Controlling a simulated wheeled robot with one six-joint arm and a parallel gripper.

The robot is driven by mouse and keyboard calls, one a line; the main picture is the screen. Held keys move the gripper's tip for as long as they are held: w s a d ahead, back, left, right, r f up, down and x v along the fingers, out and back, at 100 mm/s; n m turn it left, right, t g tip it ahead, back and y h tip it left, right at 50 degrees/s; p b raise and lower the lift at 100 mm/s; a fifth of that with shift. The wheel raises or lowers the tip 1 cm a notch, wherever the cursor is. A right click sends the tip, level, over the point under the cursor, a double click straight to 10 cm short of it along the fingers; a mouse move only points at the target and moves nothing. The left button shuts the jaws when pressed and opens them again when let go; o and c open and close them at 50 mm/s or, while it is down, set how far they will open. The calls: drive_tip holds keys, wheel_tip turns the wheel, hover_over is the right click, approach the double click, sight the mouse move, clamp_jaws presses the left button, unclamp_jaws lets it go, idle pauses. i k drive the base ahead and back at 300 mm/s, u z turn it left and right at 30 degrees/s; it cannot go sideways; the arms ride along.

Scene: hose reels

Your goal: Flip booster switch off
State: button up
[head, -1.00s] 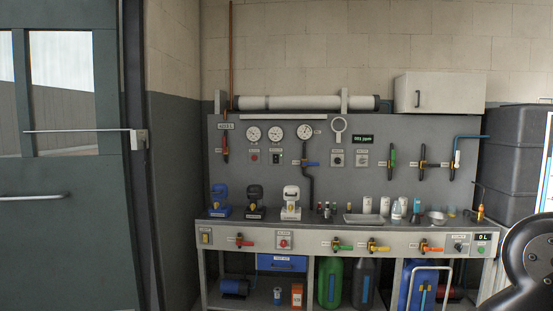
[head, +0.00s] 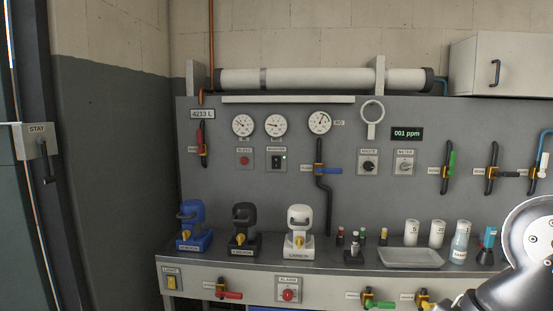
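The booster switch (head: 276,163) is a small black rocker on a light plate, on the grey back panel below the middle gauge. Its label above is small and seems to read BOOSTER. A small green light shows at the upper right of the plate. Nothing touches the switch, and it is in plain sight. A rounded grey and black link of my arm fills the lower right corner, well apart from the switch. My gripper's fingers do not show.
A red button (head: 244,160) sits left of the switch and a blue-handled valve (head: 326,171) to its right. Blue, black and white devices (head: 300,238) stand on the bench below. A tray (head: 411,260), cups and bottles stand to the right.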

sight(275, 160)
drive_tip(key=i, duration=0.45)
drive_tip(key=u, duration=0.3)
drive_tip(key=k, duration=0.65)
drive_tip(key=u, duration=0.4)
drive_tip(key=i, duration=0.55)
drive_tip(key=u, duration=0.65)
drive_tip(key=i, duration=0.85)
drive_tip(key=z, duration=0.45)
drive_tip(key=i, duration=0.8)
drive_tip(key=z, duration=0.55)
